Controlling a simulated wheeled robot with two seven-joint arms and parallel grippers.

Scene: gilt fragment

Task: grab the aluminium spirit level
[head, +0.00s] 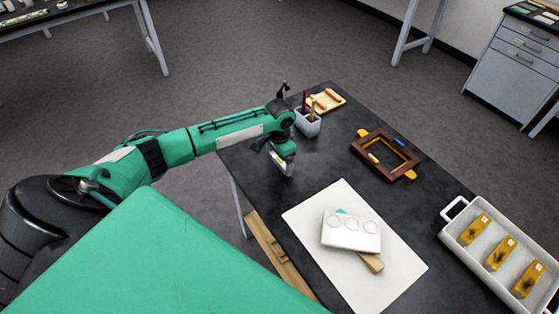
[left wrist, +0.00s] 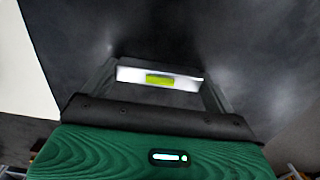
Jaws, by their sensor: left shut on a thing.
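The aluminium spirit level (head: 281,164) is a short silver bar with a yellow-green vial. My left gripper (head: 283,158) is shut on it over the left part of the dark table. In the left wrist view the spirit level (left wrist: 160,78) lies across between the two fingers of my left gripper (left wrist: 158,80), with the vial facing the camera. I cannot tell whether the level touches the table top. My right gripper is not in view.
A white cup (head: 308,124) with tools stands just behind the gripper. A wooden frame (head: 358,148) lies to the right. A white sheet (head: 310,212) bears a pale block with round recesses (head: 350,234). A white tray (head: 478,262) with gilt pieces stands at the right.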

